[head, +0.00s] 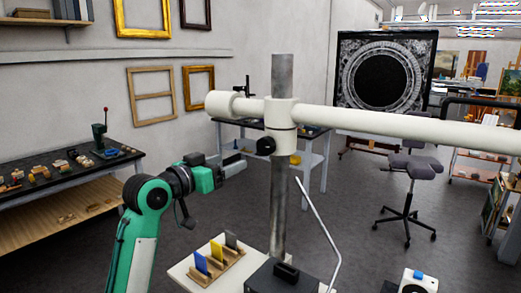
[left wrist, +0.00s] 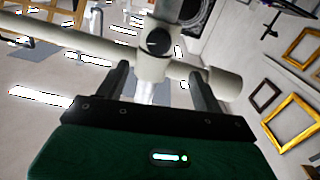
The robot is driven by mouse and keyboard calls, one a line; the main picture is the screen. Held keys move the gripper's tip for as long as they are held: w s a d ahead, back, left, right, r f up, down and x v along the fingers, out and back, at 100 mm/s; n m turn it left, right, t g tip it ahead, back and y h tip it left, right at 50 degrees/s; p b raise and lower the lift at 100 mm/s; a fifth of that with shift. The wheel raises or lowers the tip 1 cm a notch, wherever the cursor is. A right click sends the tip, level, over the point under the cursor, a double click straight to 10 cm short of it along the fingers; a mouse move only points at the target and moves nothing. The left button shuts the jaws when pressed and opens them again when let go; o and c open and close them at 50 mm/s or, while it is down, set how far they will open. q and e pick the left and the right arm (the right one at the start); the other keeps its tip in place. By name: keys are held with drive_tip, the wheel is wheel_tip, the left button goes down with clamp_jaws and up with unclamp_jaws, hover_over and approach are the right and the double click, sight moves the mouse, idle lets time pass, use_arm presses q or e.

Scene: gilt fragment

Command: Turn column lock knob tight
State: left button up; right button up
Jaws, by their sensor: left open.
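The lock knob (head: 266,145) is a small round black knob on the side of the white collar (head: 284,136) that joins the white horizontal arm (head: 400,126) to the upright grey metal column (head: 281,200). My left gripper (head: 238,163) is open, below and left of the knob, apart from it. In the left wrist view the two dark fingers stand wide apart with nothing between them in contact. There the black knob (left wrist: 158,42) shows ahead, beyond the fingertips (left wrist: 157,72). My right gripper is not in view.
A base with coloured cards (head: 217,250) in a wooden holder and a black block (head: 283,272) stand at the column's foot. A thin pale rod (head: 322,222) slants beside the column. A workbench (head: 65,175) is at left, an office chair (head: 411,175) at right.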

sight(263, 148)
use_arm(q)
drive_tip(key=p+x, duration=0.1)
drive_tip(key=x, duration=0.3)
drive_tip(key=p+x, duration=0.1)
drive_tip(key=x, duration=0.3)
drive_tip(key=p+x, duration=0.2)
drive_tip(key=x, duration=0.2)
drive_tip(key=shift+r, duration=0.25)
drive_tip(key=shift+p+x, duration=0.3)
drive_tip(key=shift+x, duration=0.65)
drive_tip(key=shift+f, duration=0.15)
drive_tip(key=c, duration=1)
